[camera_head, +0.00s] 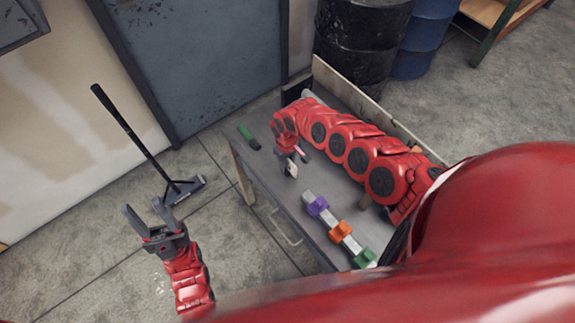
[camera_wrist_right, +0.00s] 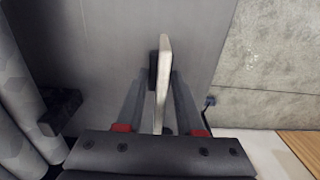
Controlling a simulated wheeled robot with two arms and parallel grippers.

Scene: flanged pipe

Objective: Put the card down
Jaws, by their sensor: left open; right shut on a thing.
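The pale card (camera_head: 291,169) is gripped on edge at the tip of my right arm, above the far part of the grey workbench (camera_head: 265,190). In the right wrist view the card (camera_wrist_right: 164,75) stands thin and upright between the two fingers of my right gripper (camera_wrist_right: 160,100), which is shut on it. I cannot tell whether its lower edge touches the bench. My left gripper (camera_head: 150,217) is open and empty, over the floor left of the bench.
On the bench a pale bar carries purple (camera_head: 317,206), orange (camera_head: 340,231) and green (camera_head: 364,257) pieces. A green and black object (camera_head: 248,137) lies near the far left corner. A long-handled broom (camera_head: 140,140) stands left of the bench; dark (camera_head: 362,40) and blue (camera_head: 428,35) barrels stand behind.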

